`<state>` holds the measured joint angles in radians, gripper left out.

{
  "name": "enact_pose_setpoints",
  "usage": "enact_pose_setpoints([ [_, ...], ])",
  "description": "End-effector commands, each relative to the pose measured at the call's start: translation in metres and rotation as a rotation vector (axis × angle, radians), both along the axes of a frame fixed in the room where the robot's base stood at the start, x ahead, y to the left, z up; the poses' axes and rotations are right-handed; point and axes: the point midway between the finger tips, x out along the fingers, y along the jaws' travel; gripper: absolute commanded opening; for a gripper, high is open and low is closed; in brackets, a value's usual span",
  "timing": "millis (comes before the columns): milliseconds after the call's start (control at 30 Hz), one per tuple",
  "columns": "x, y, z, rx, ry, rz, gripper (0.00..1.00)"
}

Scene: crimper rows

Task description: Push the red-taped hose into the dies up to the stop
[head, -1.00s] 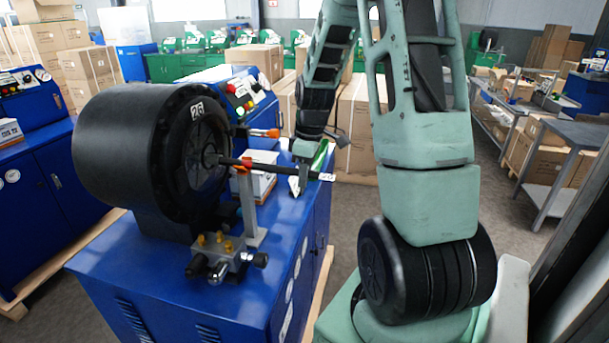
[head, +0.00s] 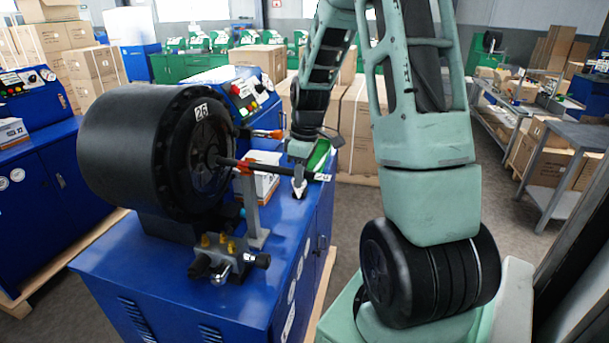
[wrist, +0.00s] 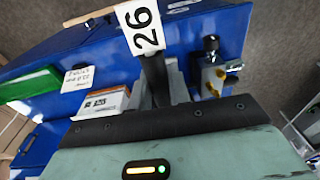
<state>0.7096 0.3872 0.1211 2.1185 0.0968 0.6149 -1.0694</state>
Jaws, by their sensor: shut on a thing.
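The dark hose (head: 272,170) runs level from the middle of the black crimper head to its white tag at the free end. Red tape (head: 244,168) shows on it close to the upright stand. The dies (head: 208,156) sit in the round face labelled 26; the hose end reaches their centre, but its depth and the stop are hidden. My gripper (head: 299,178) is shut on the hose near the tagged end. In the wrist view the hose (wrist: 155,78) shows beyond my gripper's dark edge, with a white tag (wrist: 142,27) reading 26.
The stand (head: 251,212) and a valve block with brass fittings (head: 222,255) are on the blue cabinet (head: 150,285) in front of the crimper. A small labelled box (head: 263,180) lies behind the hose.

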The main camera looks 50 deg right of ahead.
Motion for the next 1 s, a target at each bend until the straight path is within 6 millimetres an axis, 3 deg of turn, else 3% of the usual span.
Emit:
enact_pose_setpoints([
  [1000, 0.035, 0.015, 0.0, 0.002, 0.001, 0.0, 0.0],
])
